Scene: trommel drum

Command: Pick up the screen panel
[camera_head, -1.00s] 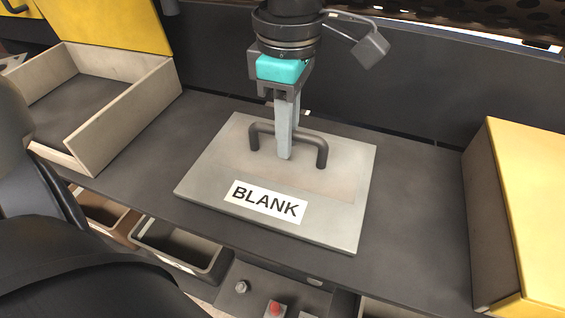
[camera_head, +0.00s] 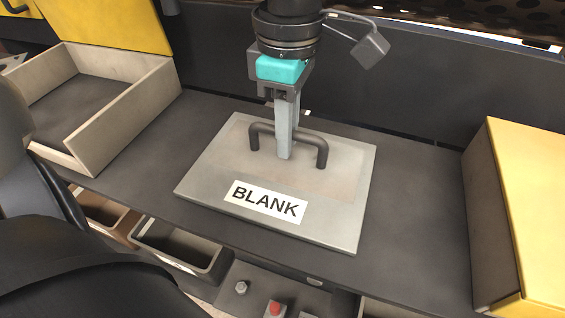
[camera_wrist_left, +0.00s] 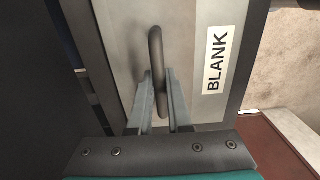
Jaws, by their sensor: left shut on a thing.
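The screen panel (camera_head: 330,210) is a flat grey plate with a white "BLANK" label and a dark bar handle. It lies on the dark bench top. My left gripper (camera_head: 285,148) points down over the panel and is shut on the handle's middle. In the left wrist view, the fingers (camera_wrist_left: 163,100) stand on both sides of the handle (camera_wrist_left: 156,50), and the panel (camera_wrist_left: 195,60) lies beyond them. My right gripper is not in view.
An open wooden-sided box (camera_head: 125,118) stands at the back left of the bench (camera_head: 415,190). A yellow-topped box (camera_head: 530,190) stands at the right. Below the front edge are an open bin (camera_head: 175,245) and a red button (camera_head: 275,308).

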